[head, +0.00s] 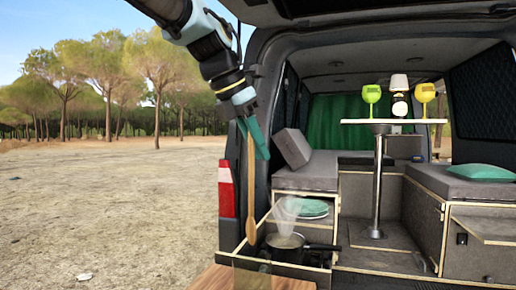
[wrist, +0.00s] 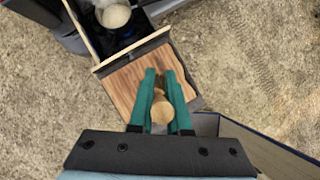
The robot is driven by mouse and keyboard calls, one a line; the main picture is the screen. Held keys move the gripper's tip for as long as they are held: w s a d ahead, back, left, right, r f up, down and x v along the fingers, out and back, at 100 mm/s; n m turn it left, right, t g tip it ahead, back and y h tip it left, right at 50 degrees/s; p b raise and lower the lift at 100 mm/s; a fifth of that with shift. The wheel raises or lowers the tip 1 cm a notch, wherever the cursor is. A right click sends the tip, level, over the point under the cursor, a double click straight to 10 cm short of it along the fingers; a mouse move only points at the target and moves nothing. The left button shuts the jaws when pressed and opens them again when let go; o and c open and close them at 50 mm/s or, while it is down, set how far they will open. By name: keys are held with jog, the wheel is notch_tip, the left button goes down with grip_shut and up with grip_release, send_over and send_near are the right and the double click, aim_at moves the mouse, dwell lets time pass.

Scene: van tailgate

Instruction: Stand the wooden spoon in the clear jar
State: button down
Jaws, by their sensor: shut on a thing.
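The wooden spoon (head: 251,190) hangs almost upright from my gripper (head: 256,150), its wider end down. In the wrist view the spoon (wrist: 161,114) is seen end-on between the teal fingers of my gripper (wrist: 163,75), which are shut on it. A see-through, brownish, boxy shape (head: 252,279) stands on the wooden board at the bottom of the head view, below the spoon; it looks like the clear jar. Its lower part is cut off by the picture edge. The spoon's lower end is above it and apart from it. In the wrist view the jar is not clearly made out.
The wooden board (wrist: 124,83) sits at the end of the kitchen drawer. A steaming pot (head: 286,241) stands on the stove just right of the spoon. Teal plates (head: 313,208) lie behind it. The van's tail light (head: 227,190) and side are close on the left.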

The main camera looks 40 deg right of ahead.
notch_tip(320, 180, down, 10)
jog(key=b, duration=0.6)
dwell(0.4)
jog(key=c, duration=0.8)
grip_release()
jog(key=shift+r, duration=0.1)
jog(key=v, duration=1)
jog(key=shift+a+r+b, duration=0.25)
jog(key=shift+r+b, duration=0.05)
jog(key=shift+b, duration=0.1)
